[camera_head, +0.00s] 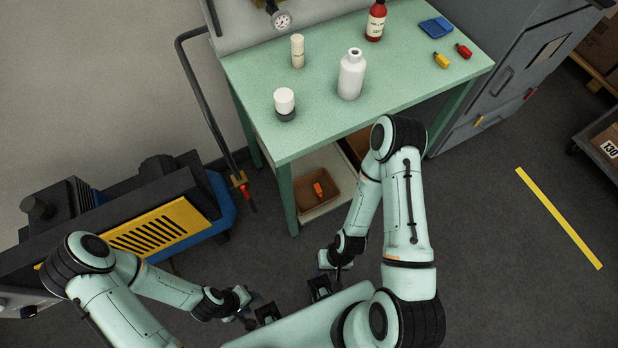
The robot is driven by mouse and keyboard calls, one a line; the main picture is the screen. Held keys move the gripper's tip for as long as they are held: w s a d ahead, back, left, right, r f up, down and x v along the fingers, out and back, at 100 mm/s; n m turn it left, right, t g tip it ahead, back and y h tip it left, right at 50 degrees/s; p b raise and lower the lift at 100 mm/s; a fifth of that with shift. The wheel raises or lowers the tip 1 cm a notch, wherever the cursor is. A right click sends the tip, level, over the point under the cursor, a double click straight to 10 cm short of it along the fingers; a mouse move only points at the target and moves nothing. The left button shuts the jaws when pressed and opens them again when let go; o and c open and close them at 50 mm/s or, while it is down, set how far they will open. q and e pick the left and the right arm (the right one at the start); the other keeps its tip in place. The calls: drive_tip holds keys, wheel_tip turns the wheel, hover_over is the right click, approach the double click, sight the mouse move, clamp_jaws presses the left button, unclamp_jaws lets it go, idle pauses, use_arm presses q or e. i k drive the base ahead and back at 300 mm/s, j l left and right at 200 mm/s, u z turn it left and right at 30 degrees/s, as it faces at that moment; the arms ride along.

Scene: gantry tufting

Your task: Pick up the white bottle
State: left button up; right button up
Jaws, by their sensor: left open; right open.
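The white bottle (351,76) stands upright on the green table (310,138), near the middle of its top. Its narrow neck is open, and nothing touches it. My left gripper (258,316) is low at the bottom of the view, well below and in front of the table, open and empty. My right gripper (320,286) is also low, to the right of the left one and close to my body, open and empty. Both grippers are far from the bottle.
Near the bottle are a cream cylinder (297,51), a white-topped dark jar (285,104) and a red bottle (376,21). A blue item (436,27), a yellow piece (442,60) and a red piece (464,51) lie right. A brown bin (324,192) is below. Floor right is mostly clear.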

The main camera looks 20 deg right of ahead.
sight(353, 66)
drive_tip(key=k+j, duration=0.55)
drive_tip(key=k, duration=0.15)
drive_tip(key=k+j, duration=0.55)
drive_tip(key=k, duration=0.15)
